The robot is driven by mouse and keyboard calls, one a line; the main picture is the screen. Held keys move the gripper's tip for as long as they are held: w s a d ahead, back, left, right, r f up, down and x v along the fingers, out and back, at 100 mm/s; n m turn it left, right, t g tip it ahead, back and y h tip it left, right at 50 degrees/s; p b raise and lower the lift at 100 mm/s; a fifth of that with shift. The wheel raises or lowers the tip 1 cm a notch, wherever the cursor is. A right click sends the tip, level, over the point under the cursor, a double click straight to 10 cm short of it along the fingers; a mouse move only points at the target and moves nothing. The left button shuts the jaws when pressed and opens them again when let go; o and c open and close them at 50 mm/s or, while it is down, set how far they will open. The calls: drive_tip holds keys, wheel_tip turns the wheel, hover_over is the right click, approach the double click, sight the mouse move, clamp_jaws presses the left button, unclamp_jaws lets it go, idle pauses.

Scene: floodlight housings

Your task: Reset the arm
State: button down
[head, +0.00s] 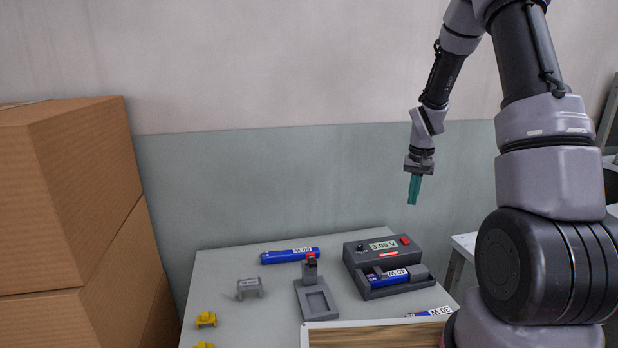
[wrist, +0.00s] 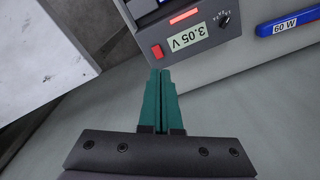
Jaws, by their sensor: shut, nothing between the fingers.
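My gripper (head: 414,190) hangs from my arm in the air above the back right of the table, fingers pointing down. In the wrist view its two teal fingers (wrist: 161,80) are together with nothing held between them. It is clear of everything around it. Below it in the head view is a dark grey tester (head: 385,262) with a display reading 3.05 V and a red switch. The tester also shows at the top of the wrist view (wrist: 200,30).
A blue 40 W block (head: 396,275) lies in the tester's tray. A blue 60 W block (head: 290,255), a small grey stand (head: 316,299), a grey bracket (head: 249,288) and yellow pieces (head: 206,319) are on the table (head: 225,262). Cardboard boxes (head: 75,200) stand left. A 30 W block (head: 432,313) is partly visible.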

drive_tip(key=s+a+r+t, duration=0.1)
drive_tip(key=s+a+r, duration=0.1)
drive_tip(key=s+r, duration=0.5)
drive_tip(key=s+a+r+t+y, duration=0.15)
drive_tip(key=s+r, duration=0.25)
drive_tip(key=r, duration=0.6)
drive_tip(key=s+a+r+t+h, duration=0.1)
drive_tip(key=s+a+r+t, duration=0.15)
drive_tip(key=s+r, duration=0.45)
drive_tip(key=s+a+r+t+y, duration=0.1)
drive_tip(key=s+a+r, duration=0.2)
drive_tip(key=s+r, duration=0.2)
drive_tip(key=s, duration=0.3)
drive_tip(key=shift+s+r, duration=0.2)
